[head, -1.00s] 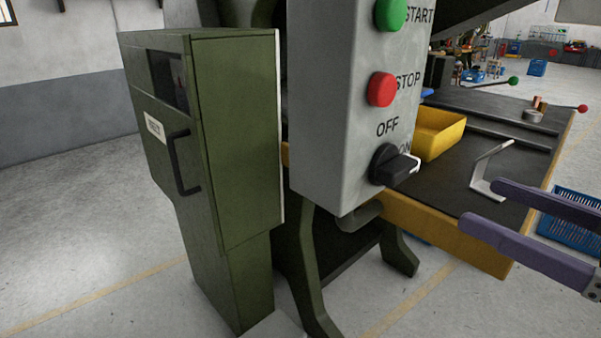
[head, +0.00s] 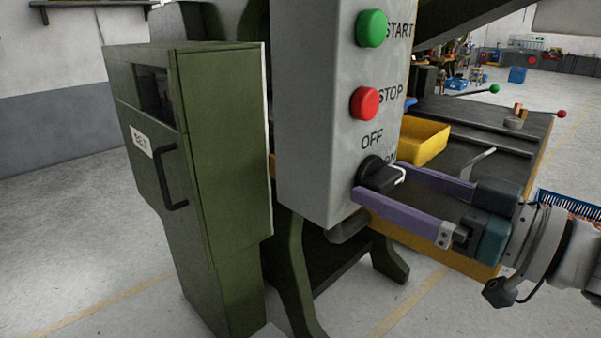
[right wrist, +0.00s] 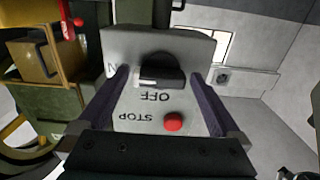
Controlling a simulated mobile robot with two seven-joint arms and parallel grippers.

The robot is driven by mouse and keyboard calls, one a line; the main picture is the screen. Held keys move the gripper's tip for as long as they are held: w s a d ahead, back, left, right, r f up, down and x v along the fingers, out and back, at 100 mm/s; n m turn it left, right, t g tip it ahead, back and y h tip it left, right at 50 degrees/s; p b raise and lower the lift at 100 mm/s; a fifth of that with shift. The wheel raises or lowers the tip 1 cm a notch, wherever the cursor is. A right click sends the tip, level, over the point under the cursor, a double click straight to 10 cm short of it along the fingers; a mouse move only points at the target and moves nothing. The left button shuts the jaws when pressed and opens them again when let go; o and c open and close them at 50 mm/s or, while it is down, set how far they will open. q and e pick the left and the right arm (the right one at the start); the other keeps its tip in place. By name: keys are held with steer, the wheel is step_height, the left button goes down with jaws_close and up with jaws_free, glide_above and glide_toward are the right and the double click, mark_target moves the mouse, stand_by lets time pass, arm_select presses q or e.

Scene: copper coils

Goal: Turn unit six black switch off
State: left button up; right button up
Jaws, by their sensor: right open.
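The black rotary switch (head: 376,174) sits on the grey control box (head: 313,110), below the OFF label and beside the ON label. Its white-marked end points right, toward ON. In the right wrist view the switch (right wrist: 161,72) lies between the two purple fingers. My right gripper (head: 378,190) is open, with one finger on each side of the switch knob. I cannot tell whether the fingers touch it. My left gripper is not in view.
A green START button (head: 371,28) and a red STOP button (head: 365,103) are above the switch. A green cabinet (head: 220,150) stands left of the box. A yellow bin (head: 424,141) rests on the dark worktable behind my right gripper.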

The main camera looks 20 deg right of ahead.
steer(key=c, duration=1.2)
steer(key=shift+c, duration=0.2)
